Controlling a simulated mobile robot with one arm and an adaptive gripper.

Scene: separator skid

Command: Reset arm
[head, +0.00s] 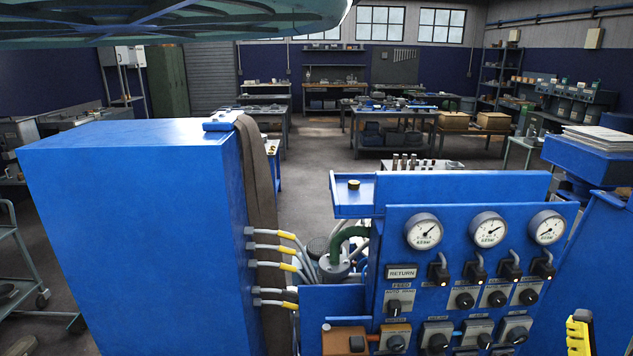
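My gripper is not clearly in view, and neither is my arm. A blue control panel (455,224) stands at the right front, with several round gauges (489,229) along its top and rows of black knobs (465,300) below them. A plate on it reads RETURN (401,272). A yellow and black object (579,334) is cut off at the bottom right edge; I cannot tell what it is.
A tall blue cabinet (135,230) fills the left front, with a brown cloth (258,175) over its right edge and yellow-banded hoses (288,250) at its side. A trolley (30,265) stands far left. Workbenches (390,140) stand behind, with open floor (310,190) between.

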